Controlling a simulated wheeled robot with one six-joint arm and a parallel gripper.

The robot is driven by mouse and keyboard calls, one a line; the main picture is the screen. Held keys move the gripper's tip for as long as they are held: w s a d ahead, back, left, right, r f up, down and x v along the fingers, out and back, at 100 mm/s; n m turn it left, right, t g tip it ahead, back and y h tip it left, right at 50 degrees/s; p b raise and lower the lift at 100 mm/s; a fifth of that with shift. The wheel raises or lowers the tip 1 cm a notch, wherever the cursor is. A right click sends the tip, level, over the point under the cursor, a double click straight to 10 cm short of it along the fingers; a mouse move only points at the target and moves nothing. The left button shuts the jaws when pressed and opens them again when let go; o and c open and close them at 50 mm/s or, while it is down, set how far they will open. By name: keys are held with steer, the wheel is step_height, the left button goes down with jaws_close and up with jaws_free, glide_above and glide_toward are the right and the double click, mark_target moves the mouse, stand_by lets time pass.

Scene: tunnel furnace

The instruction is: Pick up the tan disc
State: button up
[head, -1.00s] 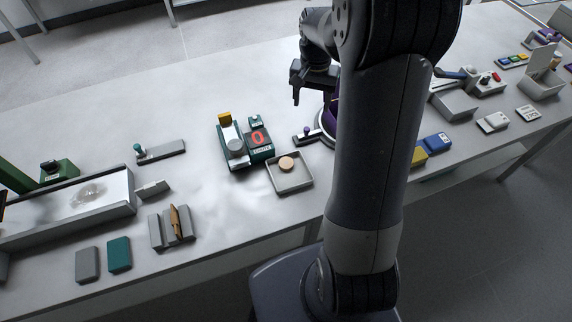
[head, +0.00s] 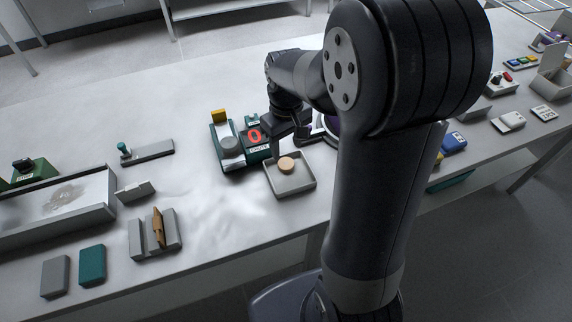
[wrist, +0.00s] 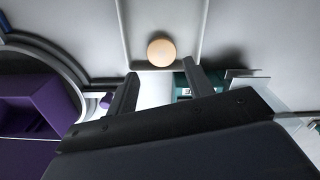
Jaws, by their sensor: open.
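The tan disc (head: 286,165) lies in a shallow grey square tray (head: 294,188) near the table's front. In the wrist view the disc (wrist: 161,52) sits just beyond my fingertips, near the tray's edge, about midway between them. My gripper (head: 287,146) is at the back edge of the tray, pointing down. In the wrist view my gripper (wrist: 157,82) is open and its two fingers are well apart with nothing between them. The disc is not touched.
A purple part in a round grey ring (wrist: 45,100) is close beside my gripper in the wrist view. A grey holder (head: 155,240) with a brown piece is farther left.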

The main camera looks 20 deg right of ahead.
mark_target(285, 162)
steer(key=shift+a+f, duration=0.15)
steer(key=shift+f, duration=2.65)
steer(key=shift+c, duration=0.2)
steer(key=c, duration=0.7)
